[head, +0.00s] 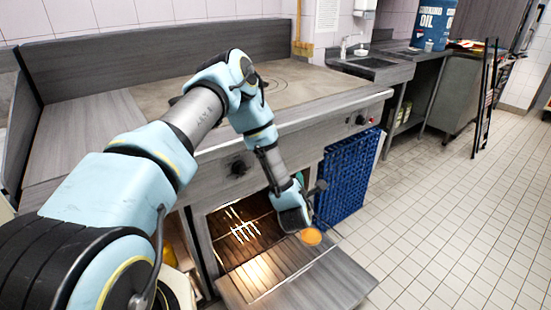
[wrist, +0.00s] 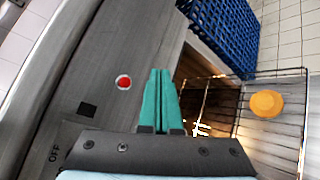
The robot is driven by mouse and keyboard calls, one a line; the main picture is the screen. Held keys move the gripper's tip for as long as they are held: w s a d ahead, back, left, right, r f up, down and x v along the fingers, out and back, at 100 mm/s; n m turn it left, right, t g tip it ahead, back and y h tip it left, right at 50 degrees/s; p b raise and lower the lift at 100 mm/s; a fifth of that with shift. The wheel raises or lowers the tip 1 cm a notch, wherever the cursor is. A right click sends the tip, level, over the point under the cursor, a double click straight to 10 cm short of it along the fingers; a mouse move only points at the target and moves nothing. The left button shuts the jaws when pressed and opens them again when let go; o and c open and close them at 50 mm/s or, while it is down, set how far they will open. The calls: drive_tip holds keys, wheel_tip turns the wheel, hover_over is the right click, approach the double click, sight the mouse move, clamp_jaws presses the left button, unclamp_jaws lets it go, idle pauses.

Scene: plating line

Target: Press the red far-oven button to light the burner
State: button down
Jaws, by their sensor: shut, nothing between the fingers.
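The red button (wrist: 123,82) is a small round disc on the grey front panel. In the wrist view it lies left of my gripper (wrist: 160,72), with a clear gap across the picture. My gripper's two teal fingers are together and hold nothing. They point along the panel near the oven opening; I cannot tell how far they are from its surface. In the head view my arm reaches down to the open oven, and I cannot make out the button or the fingertips clearly.
The oven door (head: 305,283) is folded down, and the oven inside glows. A round orange item (wrist: 266,104) shows near the rack by my gripper. A blue crate (head: 347,175) stands right of the oven. A dark knob (head: 238,168) protrudes from the panel. The tiled floor at right is open.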

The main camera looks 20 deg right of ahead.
drive_tip(key=shift+w, duration=0.1)
drive_tip(key=w+a, duration=0.2)
drive_tip(key=w, duration=0.6)
drive_tip(key=shift+w+a+b, duration=0.15)
drive_tip(key=shift+a+b, duration=0.1)
drive_tip(key=shift+b, duration=0.05)
drive_tip(key=shift+w, duration=0.15)
idle(2.0)
drive_tip(key=shift+w+a+b, duration=0.1)
drive_tip(key=shift+w+b, duration=0.15)
drive_tip(key=shift+b, duration=0.05)
drive_tip(key=shift+w+a+b, duration=0.15)
drive_tip(key=shift+w+b, duration=0.15)
drive_tip(key=shift+w, duration=0.2)
idle(0.6)
drive_tip(key=shift+s, duration=0.15)
drive_tip(key=shift+s+d, duration=0.25)
drive_tip(key=shift+s, duration=0.5)
drive_tip(key=shift+s, duration=0.1)
